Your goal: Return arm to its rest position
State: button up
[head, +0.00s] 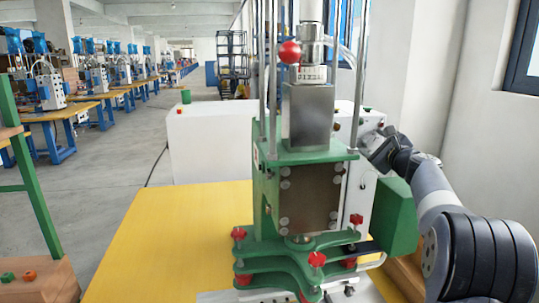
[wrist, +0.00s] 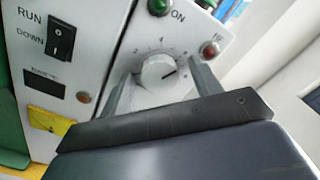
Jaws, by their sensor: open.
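My gripper (wrist: 164,74) shows in the wrist view with its two grey fingers apart. The fingers stand on either side of a white dial knob (wrist: 157,72) on a white control panel (wrist: 98,30). I cannot tell whether either finger touches the knob. The knob's pointer mark points to the upper right, on a numbered scale. In the head view my arm reaches in from the right, bent, with its wrist end beside the control box behind the green press (head: 310,195). The fingers themselves are hidden there.
The panel also carries a black rocker switch (wrist: 60,38), a green button (wrist: 158,6), a red light (wrist: 210,49) and a yellow label (wrist: 50,121). The press stands on a yellow table (head: 165,235), close left of my arm. A wall and window (head: 523,60) are at right.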

jog(key=m+p, duration=0.2)
jog(key=p, duration=0.1)
jog(key=m+p, duration=0.3)
jog(key=shift+r+m+p, duration=0.2)
jog(key=shift+m+p, duration=0.1)
jog(key=shift+p, duration=0.05)
jog(key=m+p, duration=0.4)
jog(key=p, duration=0.3)
jog(key=shift+m, duration=0.4)
jog(key=shift+s+d+f, duration=0.15)
jog(key=shift+s+f, duration=0.05)
jog(key=shift+f, duration=0.1)
jog(key=shift+s+d+b, duration=0.1)
jog(key=shift+s+b, duration=0.2)
jog(key=shift+s, duration=0.5)
jog(key=shift+r, duration=0.1)
